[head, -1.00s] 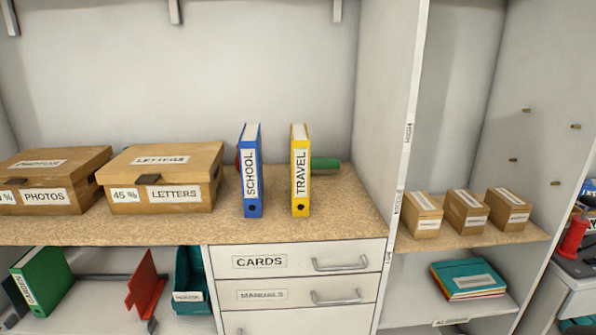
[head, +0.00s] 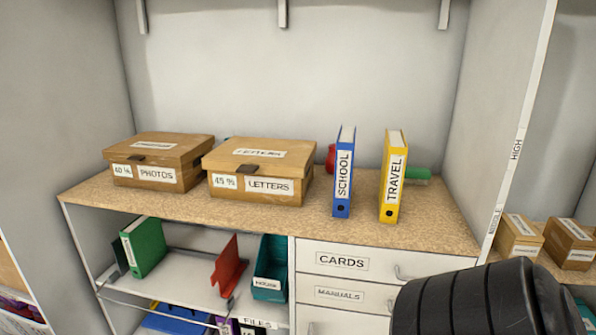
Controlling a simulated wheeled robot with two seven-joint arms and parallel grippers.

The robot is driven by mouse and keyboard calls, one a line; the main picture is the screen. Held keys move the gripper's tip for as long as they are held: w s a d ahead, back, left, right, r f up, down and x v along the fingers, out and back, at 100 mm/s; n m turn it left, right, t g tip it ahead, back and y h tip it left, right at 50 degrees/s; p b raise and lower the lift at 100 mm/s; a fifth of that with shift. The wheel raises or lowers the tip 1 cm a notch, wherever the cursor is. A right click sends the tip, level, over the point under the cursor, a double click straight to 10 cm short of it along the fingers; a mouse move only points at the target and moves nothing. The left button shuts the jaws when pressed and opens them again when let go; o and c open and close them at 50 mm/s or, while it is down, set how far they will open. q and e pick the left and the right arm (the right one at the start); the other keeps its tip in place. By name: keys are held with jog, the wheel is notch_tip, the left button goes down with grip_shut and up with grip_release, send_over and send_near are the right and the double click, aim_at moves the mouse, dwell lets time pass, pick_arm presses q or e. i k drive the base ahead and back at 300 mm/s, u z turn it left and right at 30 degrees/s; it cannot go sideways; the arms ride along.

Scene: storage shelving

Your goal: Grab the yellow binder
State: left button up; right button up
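The yellow binder (head: 393,180), labelled TRAVEL, stands upright on the wooden shelf top in the head view, right of centre, with its spine facing me. The blue binder (head: 343,173), labelled SCHOOL, stands upright to its left with a gap between them. A black ribbed part of my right arm shows at the lower right, in front of the drawers and below the yellow binder. Neither of my grippers is in view.
A LETTERS box (head: 258,172) and a PHOTOS box (head: 158,163) stand left of the binders. A green object (head: 417,173) and a red object (head: 331,158) sit partly hidden behind them. A white upright panel (head: 516,130) bounds the shelf on the right. Drawers (head: 335,262) lie below.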

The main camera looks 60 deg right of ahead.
aim_at(396, 147)
jog(key=u, duration=0.2)
jog(key=i, duration=1.05)
jog(key=z, duration=2.3)
